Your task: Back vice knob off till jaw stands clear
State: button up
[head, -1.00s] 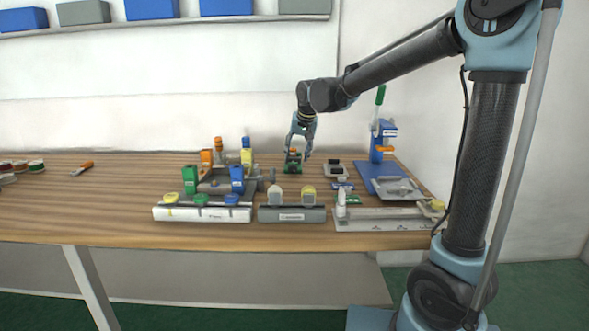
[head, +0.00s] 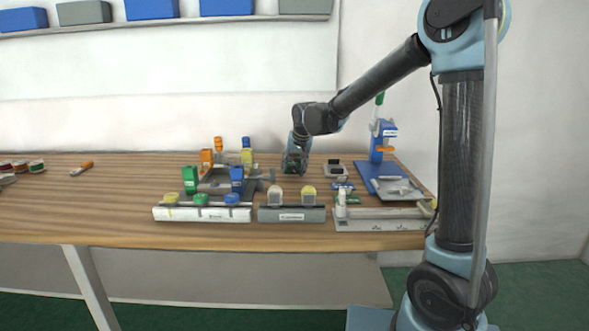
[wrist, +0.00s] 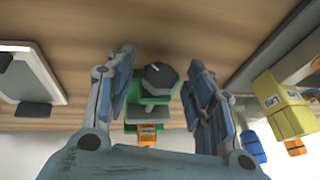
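The small vice shows in the wrist view as a green body (wrist: 152,98) with a dark grey, many-sided knob (wrist: 160,78) facing the camera. A grey block and an orange part (wrist: 147,134) show below the knob in the picture. I cannot tell how wide the jaw gap is. My gripper (wrist: 160,75) is open, one finger on each side of the vice and knob, with visible gaps to the knob on both sides. In the head view my gripper (head: 296,158) points down over the vice, which it mostly hides.
Yellow (wrist: 291,106) and blue (wrist: 253,147) labelled blocks stand right of my gripper in the wrist view. In the head view, a blue press (head: 382,142) stands to the right and racks with coloured discs (head: 203,213) lie in front. The table's left part is mostly clear.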

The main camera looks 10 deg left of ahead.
jog(key=c, duration=0.9)
jog(key=h, duration=0.2)
jog(key=shift+s+a+n+t+h, duration=0.1)
jog(key=shift+a+n+t+h, duration=0.2)
jog(key=shift+n+t+h, duration=0.1)
jog(key=shift+h, duration=0.8)
jog(key=o, duration=1)
jog(key=shift+o, duration=0.2)
